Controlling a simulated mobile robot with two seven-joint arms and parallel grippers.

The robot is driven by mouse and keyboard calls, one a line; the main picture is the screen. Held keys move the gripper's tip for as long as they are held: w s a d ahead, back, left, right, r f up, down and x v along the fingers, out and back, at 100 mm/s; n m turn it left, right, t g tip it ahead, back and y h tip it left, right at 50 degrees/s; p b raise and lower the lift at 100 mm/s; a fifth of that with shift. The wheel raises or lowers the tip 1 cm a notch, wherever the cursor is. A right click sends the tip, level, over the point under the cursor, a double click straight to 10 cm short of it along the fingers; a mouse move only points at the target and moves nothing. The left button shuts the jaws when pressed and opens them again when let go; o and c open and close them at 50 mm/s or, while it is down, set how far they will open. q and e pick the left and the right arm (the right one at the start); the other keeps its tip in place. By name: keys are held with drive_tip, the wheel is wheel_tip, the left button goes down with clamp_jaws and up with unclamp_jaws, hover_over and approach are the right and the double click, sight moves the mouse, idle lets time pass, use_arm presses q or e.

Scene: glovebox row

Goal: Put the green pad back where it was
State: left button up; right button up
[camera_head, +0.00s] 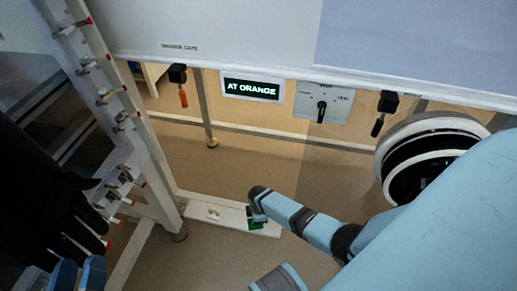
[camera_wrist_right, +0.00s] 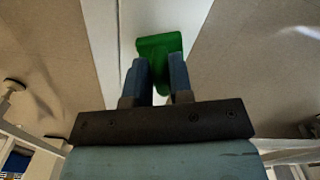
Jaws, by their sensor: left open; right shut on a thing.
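The green pad (camera_head: 255,223) is at the right gripper's tip, over the narrow white board low in the head view. In the right wrist view the green pad (camera_wrist_right: 160,45) sits at the ends of the two blue fingers. My right gripper (camera_wrist_right: 161,80) is shut on it. In the head view my right gripper (camera_head: 258,208) partly hides the pad. I cannot tell whether the pad touches the white board (camera_head: 217,211). My left gripper (camera_head: 79,275) is open and empty at the bottom left, far from the pad.
A white metal frame (camera_head: 150,160) with pegs stands left of the board. A black glove shape (camera_head: 50,200) hangs at the far left. Above are a lit sign reading "AT ORANGE" (camera_head: 252,88), a dial panel (camera_head: 322,102) and a round port (camera_head: 425,150). Open floor (camera_head: 250,165) lies behind.

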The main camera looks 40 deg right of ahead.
use_arm(q)
drive_tip(key=shift+f, duration=0.15)
use_arm(e)
drive_tip(key=shift+f, duration=0.1)
drive_tip(key=o, duration=0.8)
use_arm(q)
wheel_tip(320, 180, up, 5)
drive_tip(key=t+p, duration=0.2)
drive_tip(key=p, duration=0.3)
use_arm(e)
wheel_tip(320, 180, up, 7)
drive_tip(key=shift+d+f, duration=0.1)
drive_tip(key=shift+f, duration=0.05)
use_arm(q)
wheel_tip(320, 180, down, 6)
drive_tip(key=a+g+y+p, duration=0.2)
drive_tip(key=shift+a+r+n+g, duration=0.2)
drive_tip(key=shift+n+g, duration=0.1)
drive_tip(key=shift+g, duration=0.1)
use_arm(e)
drive_tip(key=shift+r, duration=2.7)
